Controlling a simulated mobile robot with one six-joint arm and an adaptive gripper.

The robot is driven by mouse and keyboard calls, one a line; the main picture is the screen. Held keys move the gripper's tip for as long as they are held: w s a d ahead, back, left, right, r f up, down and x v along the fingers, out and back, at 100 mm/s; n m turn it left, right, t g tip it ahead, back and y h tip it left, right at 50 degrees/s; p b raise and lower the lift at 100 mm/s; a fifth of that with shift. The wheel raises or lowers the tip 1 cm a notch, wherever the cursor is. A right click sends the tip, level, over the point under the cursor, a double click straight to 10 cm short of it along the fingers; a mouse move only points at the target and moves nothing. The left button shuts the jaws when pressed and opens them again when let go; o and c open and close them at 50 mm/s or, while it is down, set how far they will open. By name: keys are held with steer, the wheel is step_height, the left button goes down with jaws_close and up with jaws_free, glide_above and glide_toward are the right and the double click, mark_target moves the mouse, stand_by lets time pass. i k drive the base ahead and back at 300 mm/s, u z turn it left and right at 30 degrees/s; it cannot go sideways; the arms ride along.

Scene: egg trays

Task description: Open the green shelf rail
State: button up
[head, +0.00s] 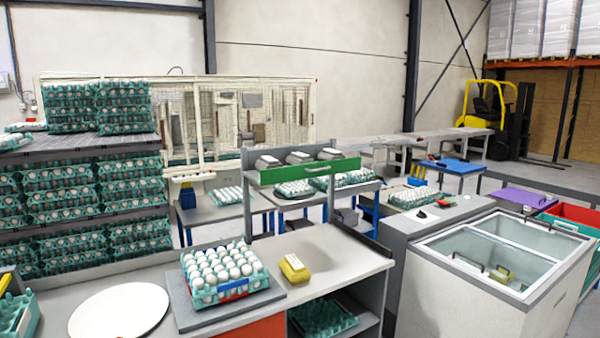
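The green shelf rail (305,171) is a long green front strip on the raised grey shelf (250,160) at the middle of the head view. A small dark handle or slot shows at its centre. Several grey-white packs (300,157) stand on the shelf just behind and above the rail. The rail looks level and flush with the shelf front, but I cannot tell for sure whether it is shut. My gripper is not in view.
Below the shelf, a counter (335,250) holds a teal tray of white eggs (224,270), a yellow carton (293,267) and a round white plate (119,310). A glass-topped chest freezer (450,290) stands right. Stacked egg trays (66,180) fill the left. The counter's right part is clear.

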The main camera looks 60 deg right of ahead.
mark_target(281, 174)
steer(key=u, duration=1.35)
steer(key=k, duration=1.3)
steer(key=z, duration=1.95)
